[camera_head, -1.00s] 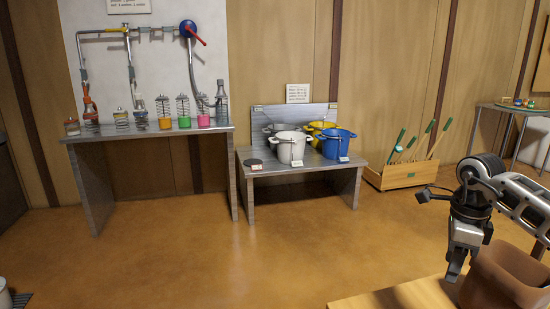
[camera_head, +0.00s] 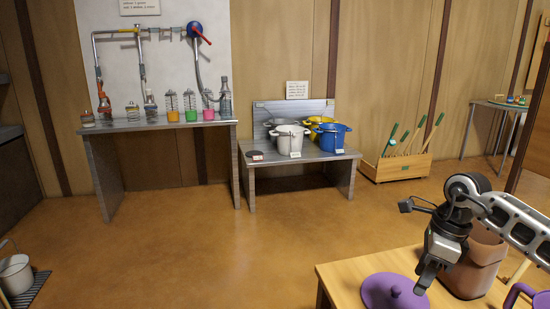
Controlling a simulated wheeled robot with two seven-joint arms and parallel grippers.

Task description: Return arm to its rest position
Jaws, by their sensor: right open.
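My right arm (camera_head: 515,215) comes in from the right edge. Its gripper (camera_head: 425,283) points down in front of a brown pot (camera_head: 478,262) and over the wooden table, beside a purple lid (camera_head: 385,291). The jaws are open, and I see nothing held between them. Whether the fingertips touch the lid cannot be told. My left arm and gripper are not in view.
The wooden table (camera_head: 345,275) is at the lower right, with a purple object (camera_head: 518,294) partly cut off. A bench with jars (camera_head: 160,128) and a low bench with pots (camera_head: 300,160) stand behind. A bucket (camera_head: 15,275) is at lower left. Middle floor is clear.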

